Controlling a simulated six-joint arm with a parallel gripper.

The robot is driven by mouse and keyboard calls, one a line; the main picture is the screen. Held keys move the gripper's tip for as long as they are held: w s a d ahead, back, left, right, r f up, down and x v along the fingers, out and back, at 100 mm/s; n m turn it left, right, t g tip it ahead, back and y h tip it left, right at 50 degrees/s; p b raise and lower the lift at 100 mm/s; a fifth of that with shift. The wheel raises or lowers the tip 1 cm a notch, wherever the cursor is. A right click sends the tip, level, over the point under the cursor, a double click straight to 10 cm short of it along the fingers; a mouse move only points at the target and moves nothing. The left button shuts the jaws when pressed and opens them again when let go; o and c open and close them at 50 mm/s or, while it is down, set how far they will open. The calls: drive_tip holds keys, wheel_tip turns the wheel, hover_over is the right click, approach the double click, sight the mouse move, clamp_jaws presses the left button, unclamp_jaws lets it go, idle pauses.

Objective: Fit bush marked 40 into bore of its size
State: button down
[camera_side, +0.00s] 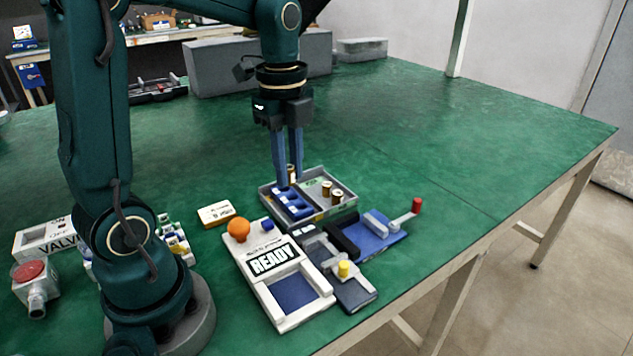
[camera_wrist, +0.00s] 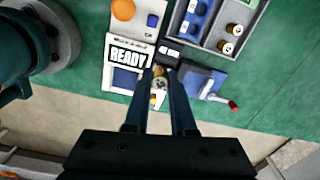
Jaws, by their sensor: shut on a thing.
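My gripper (camera_side: 289,178) is shut on a small brass-coloured bush (camera_side: 291,171), held above the left part of a grey tray in the side view. In the wrist view my gripper (camera_wrist: 163,72) holds the bush (camera_wrist: 160,82) between its fingertips. Any mark on it is too small to read. Two more bushes, one nearer (camera_side: 337,195) and one farther (camera_side: 326,188), stand upright in the tray's right compartment. They also show in the wrist view (camera_wrist: 238,29) (camera_wrist: 226,47). Blue blocks (camera_side: 292,204) sit in the tray's left compartment. No bore can be made out clearly.
Before the tray (camera_side: 335,220) lies a white READY unit (camera_side: 272,262) with an orange knob (camera_side: 238,228). A dark slide with a yellow knob (camera_side: 344,268) and a blue clamp with a red-ended lever (camera_side: 417,205) adjoin it. The bench's right side is clear.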

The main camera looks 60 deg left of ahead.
drive_tip(key=d+r+n, duration=0.3)
drive_tip(key=d+n, duration=0.1)
drive_tip(key=n, duration=1.1)
drive_tip(key=s+a+f+m, duration=0.1)
drive_tip(key=a+m, duration=0.3)
drive_tip(key=m, duration=0.4)
drive_tip(key=s+a+f+m, duration=0.2)
drive_tip(key=a+m, duration=0.3)
drive_tip(key=m, duration=0.4)
drive_tip(key=shift+f, duration=0.9)
